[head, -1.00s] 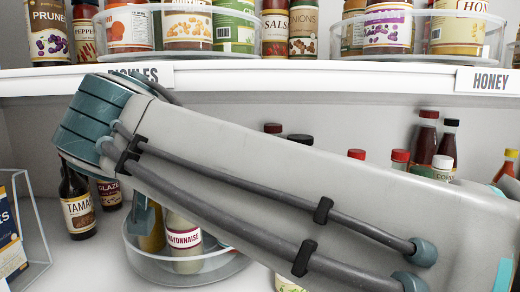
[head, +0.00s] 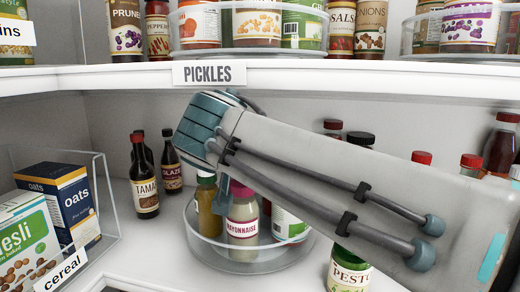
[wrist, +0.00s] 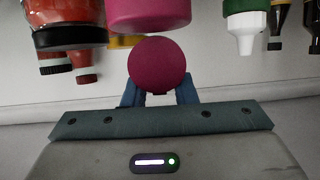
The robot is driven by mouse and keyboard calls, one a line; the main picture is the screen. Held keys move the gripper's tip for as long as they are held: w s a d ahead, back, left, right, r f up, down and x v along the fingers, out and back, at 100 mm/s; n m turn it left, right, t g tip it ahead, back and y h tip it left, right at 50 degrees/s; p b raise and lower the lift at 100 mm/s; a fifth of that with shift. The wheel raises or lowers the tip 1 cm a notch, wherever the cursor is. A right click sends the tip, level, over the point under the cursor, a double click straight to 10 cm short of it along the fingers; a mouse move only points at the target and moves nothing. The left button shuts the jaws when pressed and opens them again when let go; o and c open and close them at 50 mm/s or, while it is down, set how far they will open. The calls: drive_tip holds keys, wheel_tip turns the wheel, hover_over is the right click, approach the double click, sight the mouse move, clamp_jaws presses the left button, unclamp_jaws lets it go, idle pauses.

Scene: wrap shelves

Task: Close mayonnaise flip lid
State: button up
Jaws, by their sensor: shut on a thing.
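The mayonnaise jar (head: 242,228) stands upright in a clear round turntable bin (head: 215,250), with a pink cap (head: 242,191). In the wrist view its pink cap (wrist: 148,12) is at the top edge, and the round pink flip lid (wrist: 157,65) stands out from it, so the lid looks open. My gripper (wrist: 158,92) has its blue fingers on either side of the lid, shut on it. In the head view a teal finger (head: 222,192) shows beside the cap; my arm hides the rest of the gripper.
A yellow-brown bottle (head: 208,208) and a green-labelled can (head: 288,225) stand close beside the jar. A pesto jar (head: 349,272) is at front right, a cereal bin (head: 105,215) at left. The upper shelf edge (head: 300,70) lies above my arm.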

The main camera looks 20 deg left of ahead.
drive_tip(key=shift+f+b, duration=0.3)
drive_tip(key=shift+f, duration=0.1)
idle(0.3)
drive_tip(key=shift+s+f+b, duration=0.1)
drive_tip(key=shift+f+b, duration=0.1)
drive_tip(key=shift+b, duration=1.05)
drive_tip(key=shift+t+b, duration=0.3)
drive_tip(key=shift+b, duration=0.3)
drive_tip(key=s+t+b, duration=0.1)
drive_tip(key=t+b, duration=0.2)
drive_tip(key=b, duration=0.7)
drive_tip(key=s+t+y+b, duration=0.1)
drive_tip(key=t+b, duration=0.2)
drive_tip(key=b, duration=0.8)
drive_tip(key=shift+s+r, duration=0.15)
drive_tip(key=shift+s, duration=0.05)
drive_tip(key=t+b, duration=0.1)
drive_tip(key=b, duration=0.3)
drive_tip(key=shift+s+d+r+t+y, duration=0.1)
drive_tip(key=shift+s+r+t+y, duration=0.1)
drive_tip(key=shift+s+t+y, duration=0.15)
drive_tip(key=shift+s+r+t+b, duration=0.1)
drive_tip(key=shift+r+t+b, duration=0.2)
drive_tip(key=shift+b, duration=0.6)
drive_tip(key=shift+r, duration=0.1)
